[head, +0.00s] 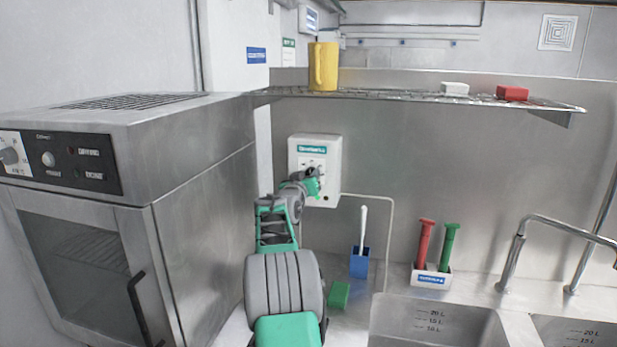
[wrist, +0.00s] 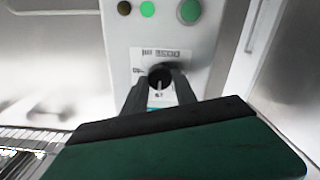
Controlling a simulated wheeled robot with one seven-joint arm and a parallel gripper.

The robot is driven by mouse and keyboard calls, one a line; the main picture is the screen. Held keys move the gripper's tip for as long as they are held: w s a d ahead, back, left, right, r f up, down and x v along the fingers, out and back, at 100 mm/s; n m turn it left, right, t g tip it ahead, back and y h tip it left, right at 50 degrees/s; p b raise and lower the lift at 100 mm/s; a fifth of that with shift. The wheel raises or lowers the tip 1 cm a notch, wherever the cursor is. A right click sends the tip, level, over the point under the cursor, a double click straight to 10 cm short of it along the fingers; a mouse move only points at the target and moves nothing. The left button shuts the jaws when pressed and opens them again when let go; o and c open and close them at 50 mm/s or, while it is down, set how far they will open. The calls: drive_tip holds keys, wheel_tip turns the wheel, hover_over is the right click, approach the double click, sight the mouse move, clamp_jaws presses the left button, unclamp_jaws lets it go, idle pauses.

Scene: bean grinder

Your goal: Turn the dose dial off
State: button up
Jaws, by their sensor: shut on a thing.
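A white control box (head: 330,155) with a green label is on the steel back wall, below the shelf. In the wrist view its panel (wrist: 115,45) carries a black dial (wrist: 160,76) with a pale pointer line directed downward in the picture and printed marks around it. I take this as the dose dial, but its lettering is too blurred to read surely. My gripper (wrist: 160,92) is shut on this dial, one dark finger on each side. In the head view my gripper (head: 311,184) is against the lower front of the box and hides part of it.
A steel oven (head: 190,190) stands left. A wire shelf (head: 400,98) overhangs the box. A blue holder (head: 359,264), green block (head: 339,294) and sink (head: 440,325) are below, right.

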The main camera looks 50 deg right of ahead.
clamp_jaws()
drive_tip(key=shift+n, duration=0.4)
drive_tip(key=n+b, duration=0.2)
drive_tip(key=n, duration=1.2)
drive_tip(key=shift+n, duration=0.3)
drive_tip(key=n+p, duration=0.1)
drive_tip(key=n, duration=0.3)
drive_tip(key=shift+f+n, duration=0.1)
drive_tip(key=shift+n, duration=0.2)
